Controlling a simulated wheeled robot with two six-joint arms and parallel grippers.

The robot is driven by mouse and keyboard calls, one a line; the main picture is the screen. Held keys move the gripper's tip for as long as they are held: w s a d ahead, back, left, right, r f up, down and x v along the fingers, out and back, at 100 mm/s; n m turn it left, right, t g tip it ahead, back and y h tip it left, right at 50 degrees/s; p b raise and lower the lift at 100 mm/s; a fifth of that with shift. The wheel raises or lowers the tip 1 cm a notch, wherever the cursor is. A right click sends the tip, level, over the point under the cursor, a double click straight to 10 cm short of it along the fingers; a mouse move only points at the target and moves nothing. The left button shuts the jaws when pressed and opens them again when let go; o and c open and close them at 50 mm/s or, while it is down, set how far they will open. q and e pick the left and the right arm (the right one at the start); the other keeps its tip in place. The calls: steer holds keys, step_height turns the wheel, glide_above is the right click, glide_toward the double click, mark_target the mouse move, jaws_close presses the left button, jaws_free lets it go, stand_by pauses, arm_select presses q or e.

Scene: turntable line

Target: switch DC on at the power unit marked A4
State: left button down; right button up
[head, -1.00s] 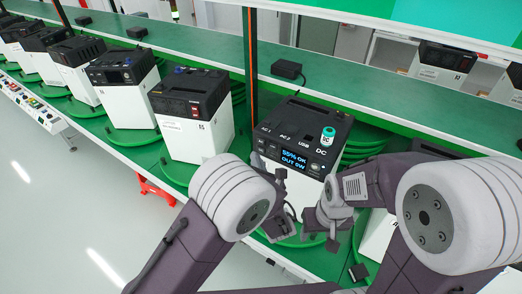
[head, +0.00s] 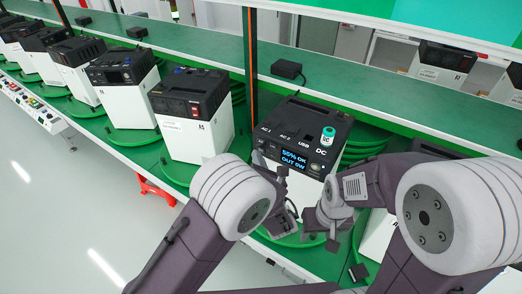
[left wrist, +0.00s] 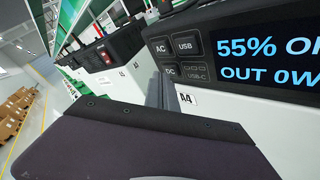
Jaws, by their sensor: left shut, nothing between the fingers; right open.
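The power unit marked A4 (head: 303,122) has a black top and a white body. Its front display reads 55% OK, OUT 0W. In the left wrist view the A4 label (left wrist: 187,99) sits below the panel, and the DC button (left wrist: 170,71) is under the AC button (left wrist: 162,49), left of the display (left wrist: 268,50). My left gripper (head: 282,172) is shut and empty, its tip close to the lower left of the panel; I cannot tell whether it touches. My right gripper (head: 332,238) is open and empty, low in front of the unit.
Unit A5 (head: 193,112) stands to the left, with several more beyond. A black box (head: 287,70) lies on the green shelf behind.

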arm_select(q)
steer(key=shift+w+d, duration=0.2)
steer(key=shift+w, duration=0.1)
stand_by(0.6)
steer(key=shift+s, duration=0.1)
steer(key=shift+s+a, duration=0.4)
steer(key=shift+s, duration=0.15)
steer(key=shift+a, duration=0.1)
steer(key=s+a, duration=0.1)
steer(key=s, duration=0.1)
steer(key=s+a, duration=0.1)
steer(key=s, duration=0.1)
steer(key=shift+a+b, duration=0.35)
steer(key=shift+a, duration=0.05)
stand_by(0.5)
